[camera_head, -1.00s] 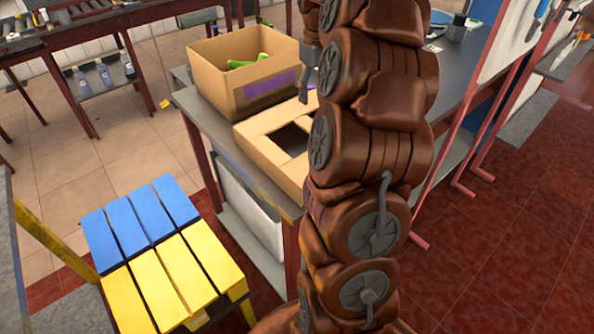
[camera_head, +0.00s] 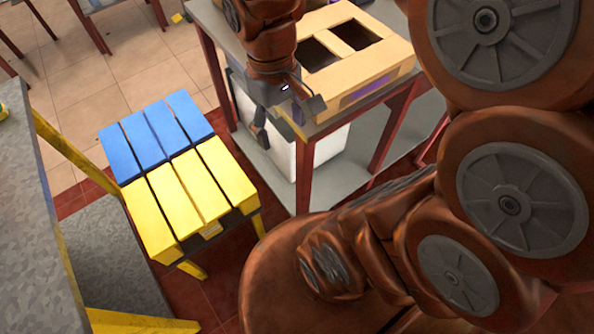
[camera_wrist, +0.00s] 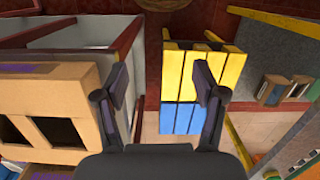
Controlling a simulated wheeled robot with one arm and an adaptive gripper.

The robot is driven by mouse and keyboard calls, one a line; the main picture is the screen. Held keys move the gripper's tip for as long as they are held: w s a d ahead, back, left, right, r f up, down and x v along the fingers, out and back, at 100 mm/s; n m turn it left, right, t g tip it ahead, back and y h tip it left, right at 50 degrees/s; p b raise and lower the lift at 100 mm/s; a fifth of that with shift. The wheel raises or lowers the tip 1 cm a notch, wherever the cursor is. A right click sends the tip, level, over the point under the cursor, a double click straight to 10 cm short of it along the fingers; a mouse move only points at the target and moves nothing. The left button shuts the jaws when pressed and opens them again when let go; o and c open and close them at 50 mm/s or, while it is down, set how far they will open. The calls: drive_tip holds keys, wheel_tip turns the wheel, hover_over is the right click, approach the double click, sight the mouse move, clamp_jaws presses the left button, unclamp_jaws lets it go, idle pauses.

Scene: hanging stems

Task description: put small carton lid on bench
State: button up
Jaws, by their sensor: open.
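The carton lid is a flat tan cardboard piece (camera_head: 380,64) with two rectangular openings and a purple mark on its near side. It lies on the grey worktable in the head view and fills the left of the wrist view (camera_wrist: 70,88). The bench (camera_head: 175,195) has blue and yellow slats and a bare top; it is below and left of my gripper in the head view. The bench also shows between my fingers in the wrist view (camera_wrist: 189,75). My gripper (camera_head: 288,120) is open and empty by the table's front corner, beside the lid.
The grey worktable (camera_head: 228,28) has dark red legs and a lower shelf (camera_head: 360,158). A grey speckled surface with a yellow frame (camera_head: 75,155) stands left of the bench. Floor separates the bench from the worktable. The space above the bench is clear.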

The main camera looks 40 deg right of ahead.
drive_tip(key=s+a+f, duration=0.2)
drive_tip(key=s+f, duration=0.1)
drive_tip(key=s, duration=0.5)
drive_tip(key=shift+a+f+m, duration=0.3)
drive_tip(key=shift+f, duration=0.1)
